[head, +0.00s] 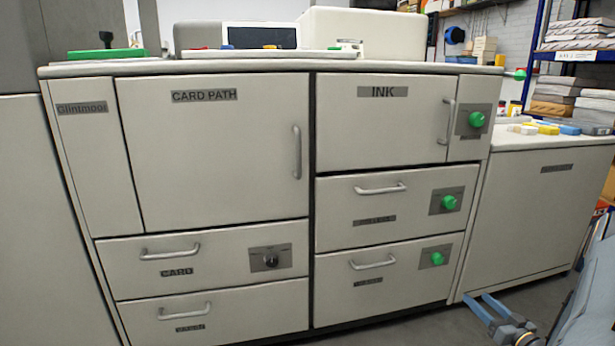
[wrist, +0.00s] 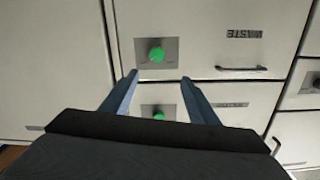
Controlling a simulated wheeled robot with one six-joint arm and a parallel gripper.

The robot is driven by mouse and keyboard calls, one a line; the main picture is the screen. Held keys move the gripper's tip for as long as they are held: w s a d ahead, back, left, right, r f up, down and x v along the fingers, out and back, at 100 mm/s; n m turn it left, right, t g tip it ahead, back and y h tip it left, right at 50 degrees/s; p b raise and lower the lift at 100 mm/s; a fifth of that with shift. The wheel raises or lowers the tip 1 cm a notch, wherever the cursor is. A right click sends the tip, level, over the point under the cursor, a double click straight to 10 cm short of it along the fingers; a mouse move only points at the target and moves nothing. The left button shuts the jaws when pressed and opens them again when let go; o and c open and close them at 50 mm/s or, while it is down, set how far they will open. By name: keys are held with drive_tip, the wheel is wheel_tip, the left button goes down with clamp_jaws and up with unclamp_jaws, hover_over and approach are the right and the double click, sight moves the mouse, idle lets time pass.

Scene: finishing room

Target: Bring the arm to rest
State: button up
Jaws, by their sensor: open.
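My gripper (head: 478,298) is low at the right of the head view, in front of the floor beside the cabinet's lower right corner. Its two blue-grey fingers are apart with nothing between them. In the wrist view the open fingers (wrist: 158,78) point toward the drawer fronts, with one green knob (wrist: 156,56) just beyond the tips and another (wrist: 158,112) showing between the fingers. The labels there appear upside down. My arm shows only in part at the lower right edge of the head view.
A pale cabinet (head: 215,150) has shut doors, shut drawers and handles. A lower counter (head: 535,200) stands right, with small coloured items on top, near a loaded shelf (head: 575,55). Some grey floor is clear.

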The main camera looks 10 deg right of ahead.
drive_tip(key=w+a+r+g+h, duration=0.2)
drive_tip(key=w+a+r+g, duration=0.2)
drive_tip(key=w+a+r, duration=0.45)
drive_tip(key=a+r+g, duration=0.4)
drive_tip(key=a+r, duration=0.5)
drive_tip(key=a, duration=0.4)
drive_tip(key=s+a+r+n+g, duration=0.1)
drive_tip(key=s+a+r+g, duration=0.2)
drive_tip(key=s+a, duration=0.9)
drive_tip(key=s+a+r+g, duration=0.3)
drive_tip(key=s+a+g, duration=0.1)
drive_tip(key=s+a, duration=0.85)
drive_tip(key=s+a+n+g+y, duration=0.1)
drive_tip(key=s+a+n, duration=0.3)
drive_tip(key=s+a, duration=0.45)
drive_tip(key=s+a+n+g, duration=0.1)
drive_tip(key=s+a+n, duration=0.35)
drive_tip(key=a, duration=0.75)
drive_tip(key=d+r+m+p, duration=0.4)
drive_tip(key=d+r+p, duration=0.6)
drive_tip(key=r+p, duration=0.4)
drive_tip(key=s+d+r+m+p, duration=0.1)
drive_tip(key=d+r+m+p, duration=0.3)
drive_tip(key=d+r+p, duration=0.7)
wheel_tip(320, 180, up, 3)
drive_tip(key=p, duration=0.3)
drive_tip(key=shift+d, duration=0.1)
